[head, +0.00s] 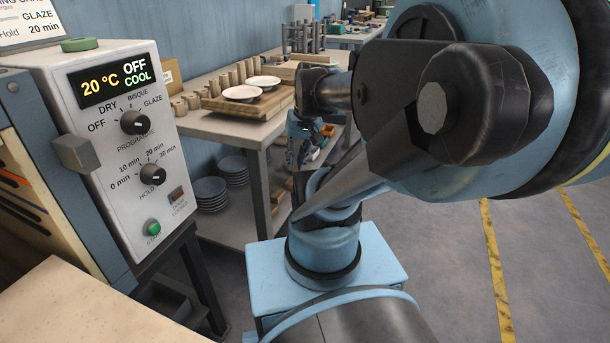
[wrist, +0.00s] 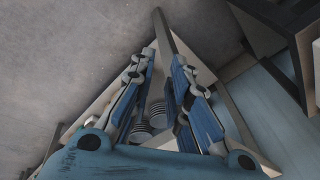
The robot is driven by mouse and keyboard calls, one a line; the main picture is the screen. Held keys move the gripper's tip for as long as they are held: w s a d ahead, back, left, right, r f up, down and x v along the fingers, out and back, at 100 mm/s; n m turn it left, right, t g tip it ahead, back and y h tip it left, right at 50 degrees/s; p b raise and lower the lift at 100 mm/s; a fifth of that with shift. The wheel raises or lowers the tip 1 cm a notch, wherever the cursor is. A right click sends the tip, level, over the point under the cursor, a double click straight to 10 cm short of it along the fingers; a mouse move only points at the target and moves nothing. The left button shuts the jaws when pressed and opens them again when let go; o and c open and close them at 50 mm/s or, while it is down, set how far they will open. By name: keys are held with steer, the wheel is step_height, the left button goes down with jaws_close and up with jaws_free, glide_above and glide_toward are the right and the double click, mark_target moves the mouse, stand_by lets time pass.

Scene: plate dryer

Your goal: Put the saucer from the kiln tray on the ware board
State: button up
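Two white saucers, a front one (head: 241,92) and a back one (head: 263,82), lie flat on a brown wooden board (head: 268,107), which looks like the ware board, on a grey table. I cannot make out a kiln tray or a saucer on one. My gripper (head: 300,148) hangs beside the right end of that table, apart from the saucers and partly hidden by my arm. In the wrist view, the blue fingers of my gripper (wrist: 164,56) stand apart with nothing between their tips.
The kiln's control panel (head: 128,130) at the left reads 20 °C, OFF, COOL. Stacked plates (head: 210,194) sit on the table's lower shelf, and also show in the wrist view (wrist: 157,112). Open floor (head: 440,260) lies at the right.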

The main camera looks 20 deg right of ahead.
steer(key=shift+n+h, duration=0.5)
steer(key=shift+h, duration=0.3)
steer(key=s+f, duration=0.1)
steer(key=s+d+f, duration=0.2)
steer(key=s, duration=0.1)
steer(key=shift+f, duration=0.25)
stand_by(0.4)
